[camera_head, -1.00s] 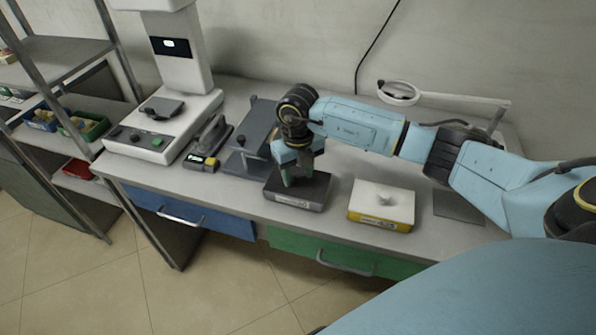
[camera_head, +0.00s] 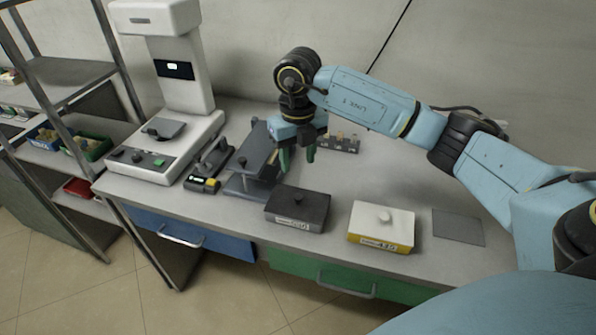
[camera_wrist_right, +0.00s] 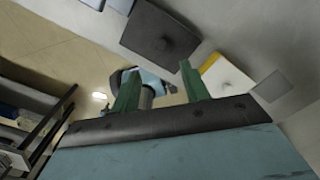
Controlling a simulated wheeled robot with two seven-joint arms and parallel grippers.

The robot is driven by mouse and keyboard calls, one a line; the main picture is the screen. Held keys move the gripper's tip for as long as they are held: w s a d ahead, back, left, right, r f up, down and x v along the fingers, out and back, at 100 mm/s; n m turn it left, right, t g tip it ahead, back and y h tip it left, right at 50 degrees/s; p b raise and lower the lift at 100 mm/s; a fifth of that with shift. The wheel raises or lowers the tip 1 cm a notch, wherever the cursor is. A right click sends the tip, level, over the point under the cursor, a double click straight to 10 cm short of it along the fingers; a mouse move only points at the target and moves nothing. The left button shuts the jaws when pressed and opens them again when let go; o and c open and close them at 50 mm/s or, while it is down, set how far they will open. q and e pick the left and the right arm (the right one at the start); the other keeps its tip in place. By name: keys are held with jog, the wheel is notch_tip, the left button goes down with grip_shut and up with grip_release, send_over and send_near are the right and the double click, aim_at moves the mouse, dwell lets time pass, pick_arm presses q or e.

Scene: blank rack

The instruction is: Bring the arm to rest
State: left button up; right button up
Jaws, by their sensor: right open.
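My right arm comes in from the right in the head view. Its right gripper (camera_head: 297,158) is open and empty, with green fingers pointing down, raised above the bench behind the dark box. In the right wrist view the two green fingers (camera_wrist_right: 160,92) stand apart with nothing between them. The dark lidded box (camera_head: 297,208) sits on the bench, apart from the gripper; it also shows in the right wrist view (camera_wrist_right: 160,33). My left gripper is not in view.
A white and yellow box (camera_head: 381,227) and a grey plate (camera_head: 458,227) lie right of the dark box. A dark stand (camera_head: 252,165), a grey tool (camera_head: 207,165) and a white machine (camera_head: 165,145) fill the left. A small rack (camera_head: 340,143) stands behind the gripper. Shelves (camera_head: 55,150) stand at far left.

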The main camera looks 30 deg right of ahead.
jog(key=shift+r, duration=0.6)
